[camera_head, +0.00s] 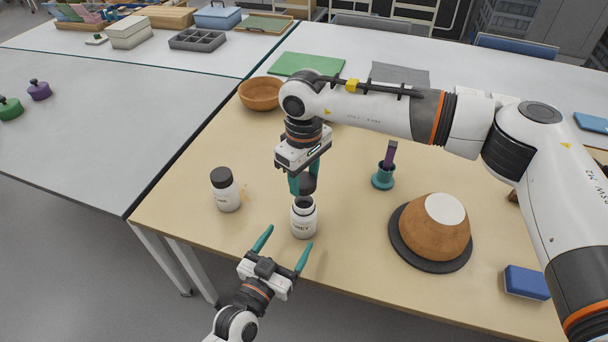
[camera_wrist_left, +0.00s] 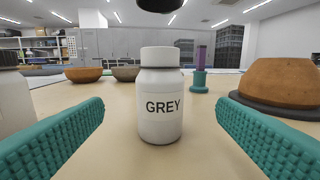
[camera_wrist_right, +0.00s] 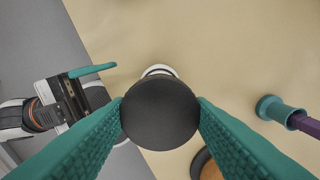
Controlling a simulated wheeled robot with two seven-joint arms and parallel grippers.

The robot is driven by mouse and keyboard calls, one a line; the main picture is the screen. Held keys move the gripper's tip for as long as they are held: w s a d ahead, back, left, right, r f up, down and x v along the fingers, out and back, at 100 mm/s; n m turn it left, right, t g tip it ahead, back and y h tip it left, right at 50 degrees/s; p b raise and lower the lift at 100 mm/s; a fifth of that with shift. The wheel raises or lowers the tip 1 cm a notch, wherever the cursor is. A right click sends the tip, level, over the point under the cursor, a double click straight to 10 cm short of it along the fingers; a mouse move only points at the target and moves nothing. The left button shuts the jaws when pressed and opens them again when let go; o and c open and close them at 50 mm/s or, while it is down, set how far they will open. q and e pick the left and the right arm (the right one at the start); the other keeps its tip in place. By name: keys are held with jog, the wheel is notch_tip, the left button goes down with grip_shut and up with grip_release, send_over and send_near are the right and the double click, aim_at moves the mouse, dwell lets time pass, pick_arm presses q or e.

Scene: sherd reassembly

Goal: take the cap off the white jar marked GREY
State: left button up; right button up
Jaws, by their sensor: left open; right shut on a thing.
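The white jar marked GREY (camera_head: 304,220) stands upright on the table with its neck bare and open. It also shows in the left wrist view (camera_wrist_left: 160,110), centred between the fingers. My right gripper (camera_head: 303,185) is shut on the black cap (camera_wrist_right: 160,113) and holds it above the jar, clear of the neck. The underside of the cap shows at the top of the left wrist view (camera_wrist_left: 160,4). My left gripper (camera_head: 284,250) is open and low, in front of the jar. Its teal fingers point at the jar, one to each side, not touching it.
A second white jar with a black cap (camera_head: 225,188) stands to the left. A teal holder (camera_head: 383,179) with a purple tool and an upturned brown bowl on a dark disc (camera_head: 431,264) are on the right. Another brown bowl (camera_head: 260,94) stands behind. A blue block (camera_head: 526,283) lies at the right.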

pick_arm(q)
jog(key=shift+s+a, duration=0.3)
jog(key=shift+s, duration=0.35)
